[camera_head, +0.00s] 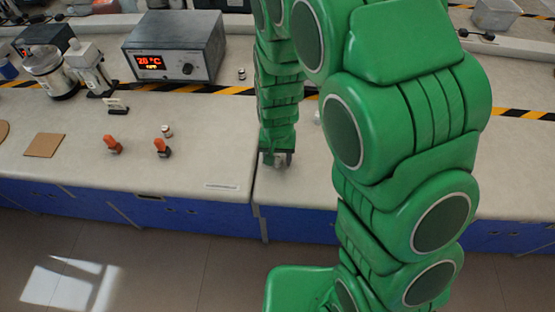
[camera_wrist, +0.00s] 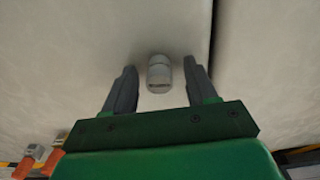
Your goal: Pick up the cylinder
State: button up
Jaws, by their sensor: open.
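My gripper (camera_wrist: 159,68) is open, with one dark finger on each side of the cylinder and a visible gap on both sides. I cannot tell how far the fingertips are above the bench. In the head view my gripper (camera_head: 275,160) points down near the front edge of the bench, close to the seam between two bench sections. The cylinder there is mostly or wholly hidden by the gripper.
Two orange-topped items (camera_head: 112,144) (camera_head: 161,148) and a small jar (camera_head: 167,131) stand to the left on the bench. A heater box with a display (camera_head: 172,50) stands behind, near a striped tape line. The bench (camera_head: 215,150) between them and my gripper is clear.

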aim_at(277, 156)
jog(key=shift+f, duration=0.1)
jog(key=shift+c, duration=0.2)
grip_shut()
notch_tip(277, 156, up, 10)
jog(key=shift+r, duration=0.1)
jog(key=shift+w+a, duration=0.1)
dwell(0.7)
